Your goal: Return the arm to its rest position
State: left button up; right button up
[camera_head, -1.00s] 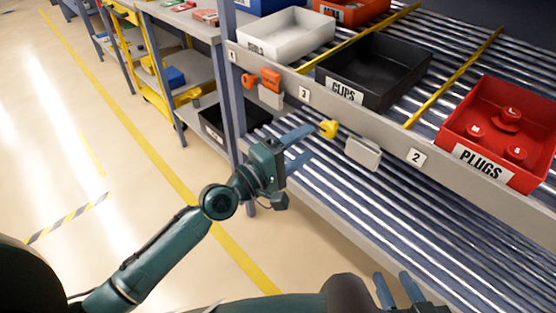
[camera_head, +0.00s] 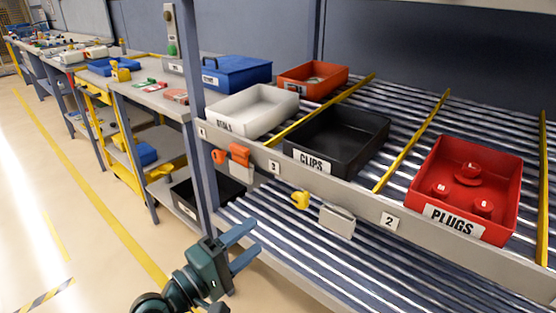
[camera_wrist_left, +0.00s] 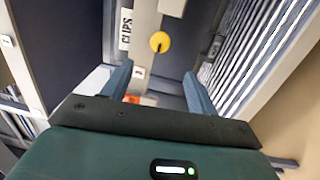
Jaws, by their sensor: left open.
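My left gripper (camera_head: 243,247) is in the lower middle of the head view, in front of the rack's lower roller shelf. Its two blue fingers are apart with nothing between them. In the left wrist view the fingers (camera_wrist_left: 158,85) also stand apart and empty, with the rack front beyond them. My left arm comes in from the bottom edge, and most of it is out of the picture. My right gripper is not in the head view now.
The rack holds a white bin (camera_head: 252,110), a black CLIPS bin (camera_head: 345,141) and a red PLUGS bin (camera_head: 481,175). A yellow knob (camera_head: 300,200) and a grey plate (camera_head: 337,221) hang on the rack's front rail. Open floor (camera_head: 60,170) lies to the left.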

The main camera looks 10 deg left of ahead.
pick_arm(q)
jog(key=s+a+f+m+y, duration=0.2)
jog(key=s+f+m+y, duration=0.2)
jog(key=s+m, duration=0.3)
jog(key=s+a+f+m+y, duration=0.2)
jog(key=s+f+m+y, duration=0.25)
jog(key=s, duration=0.35)
jog(key=r+g+p, duration=0.1)
jog(key=p, duration=0.5)
jog(key=r+m+g+p, duration=0.1)
jog(key=r+p, duration=0.1)
jog(key=p, duration=0.3)
jog(key=r+g+p, duration=0.1)
jog(key=g+p, duration=0.1)
jog(key=p, duration=0.4)
jog(key=shift+w+d+r+m+p, duration=0.15)
jog(key=shift+w+r+m+p, duration=0.1)
jog(key=shift+m+p, duration=0.1)
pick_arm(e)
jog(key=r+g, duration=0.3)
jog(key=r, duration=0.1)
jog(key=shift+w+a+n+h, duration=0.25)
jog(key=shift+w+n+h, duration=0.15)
pick_arm(q)
jog(key=shift+f, duration=0.35)
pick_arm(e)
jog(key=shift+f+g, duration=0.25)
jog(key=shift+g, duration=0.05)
